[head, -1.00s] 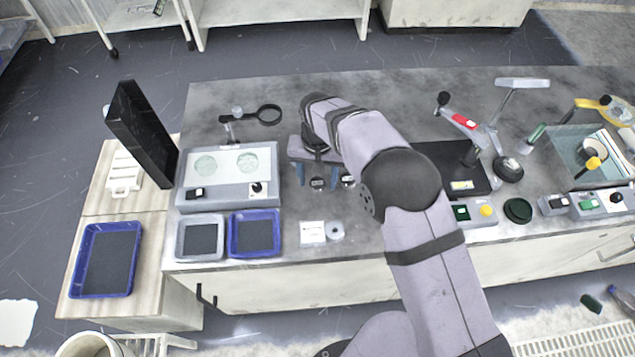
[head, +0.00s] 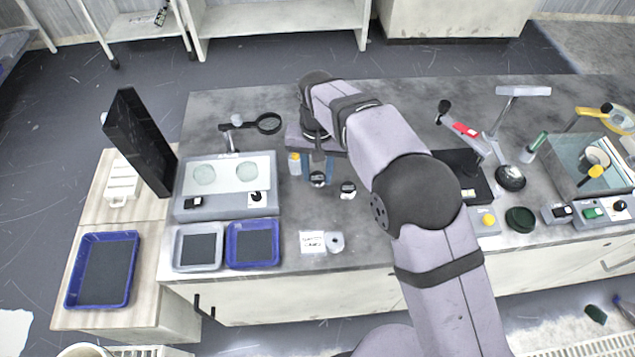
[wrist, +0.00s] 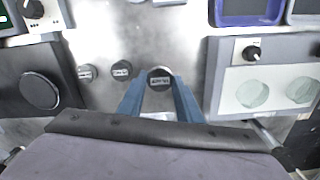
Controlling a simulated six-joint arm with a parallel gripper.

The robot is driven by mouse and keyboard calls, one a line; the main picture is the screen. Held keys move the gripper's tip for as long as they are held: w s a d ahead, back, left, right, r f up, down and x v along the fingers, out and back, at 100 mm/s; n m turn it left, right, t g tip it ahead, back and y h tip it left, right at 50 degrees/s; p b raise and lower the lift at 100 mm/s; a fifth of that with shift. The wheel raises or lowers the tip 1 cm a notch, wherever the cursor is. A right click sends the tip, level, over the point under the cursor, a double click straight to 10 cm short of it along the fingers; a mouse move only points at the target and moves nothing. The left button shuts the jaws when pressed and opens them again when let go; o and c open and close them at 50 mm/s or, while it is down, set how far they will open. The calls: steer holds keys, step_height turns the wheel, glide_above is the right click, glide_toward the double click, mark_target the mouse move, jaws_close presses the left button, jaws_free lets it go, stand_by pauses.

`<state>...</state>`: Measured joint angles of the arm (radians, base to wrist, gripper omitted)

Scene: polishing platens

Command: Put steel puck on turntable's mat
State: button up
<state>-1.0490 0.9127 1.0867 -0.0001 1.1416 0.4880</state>
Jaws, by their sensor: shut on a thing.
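My gripper (wrist: 161,95) has its blue fingers shut on a dark-topped steel puck (wrist: 159,78) with a pale label. In the head view the puck (head: 317,180) shows at the fingertips, at or just above the bench; I cannot tell whether it touches. Two similar pucks stand to its left in the wrist view, a near one (wrist: 122,70) and a farther one (wrist: 87,72). In the head view one loose puck (head: 348,190) shows beside my gripper. The turntable's round dark mat (wrist: 40,90) is at the wrist view's left; in the head view my arm hides much of the dark turntable unit (head: 476,186).
A grey box with two pale discs (head: 228,200) stands left of my gripper, with a magnifier (head: 268,123) behind it. Blue-rimmed tray (head: 253,243), grey tray (head: 198,246) and white card (head: 312,242) lie in front. A lamp-like stand (head: 500,130) rises at right.

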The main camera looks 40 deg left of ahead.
mark_target(318, 178)
steer(key=shift+r, duration=1.7)
